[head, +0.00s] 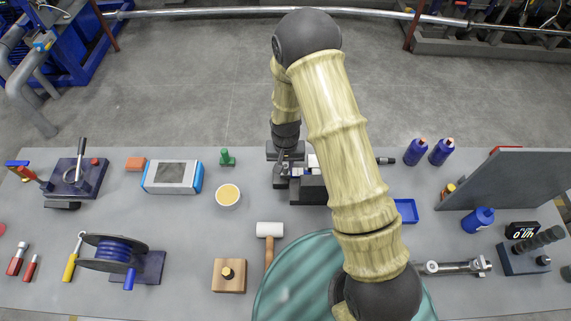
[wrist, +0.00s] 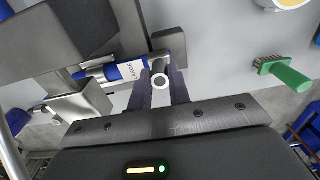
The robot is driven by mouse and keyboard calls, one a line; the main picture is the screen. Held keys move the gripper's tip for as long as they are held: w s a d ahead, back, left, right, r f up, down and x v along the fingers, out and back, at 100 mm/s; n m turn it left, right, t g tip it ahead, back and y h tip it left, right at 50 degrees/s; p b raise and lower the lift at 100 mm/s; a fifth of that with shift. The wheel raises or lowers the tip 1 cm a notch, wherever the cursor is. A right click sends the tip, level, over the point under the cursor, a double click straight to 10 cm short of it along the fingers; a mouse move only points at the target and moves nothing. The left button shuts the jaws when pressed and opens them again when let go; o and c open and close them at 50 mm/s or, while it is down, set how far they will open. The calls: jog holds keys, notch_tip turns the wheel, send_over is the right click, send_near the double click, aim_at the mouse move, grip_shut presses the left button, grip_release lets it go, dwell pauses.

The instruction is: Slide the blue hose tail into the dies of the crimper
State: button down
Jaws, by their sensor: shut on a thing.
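My gripper (wrist: 161,84) is shut on the end of the blue hose tail (wrist: 126,70). A round white-rimmed end shows between its dark fingers. The tail lies crosswise, with a white label and a silver part at its left. It shows in the head view as a small blue and white piece (head: 302,172). The dark grey machine (head: 311,190), apparently the crimper, stands beside my gripper. Its blocks (wrist: 90,32) are close around the tail in the wrist view. I cannot tell how deep the tail sits in the dies. My arm covers part of the machine.
A green brush (head: 227,158) and a yellow-filled bowl (head: 228,196) stand left of the machine. A mallet (head: 269,232) lies in front. A blue tray (head: 405,210) is to the right, a grey panel (head: 515,178) farther right. A hose reel (head: 113,250) stands at front left.

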jog(key=shift+s+f, duration=0.1)
jog(key=shift+f, duration=0.05)
jog(key=c, duration=1.2)
grip_release()
jog(key=shift+c, duration=0.2)
jog(key=shift+r+b, duration=0.65)
jog(key=shift+r, duration=2.4)
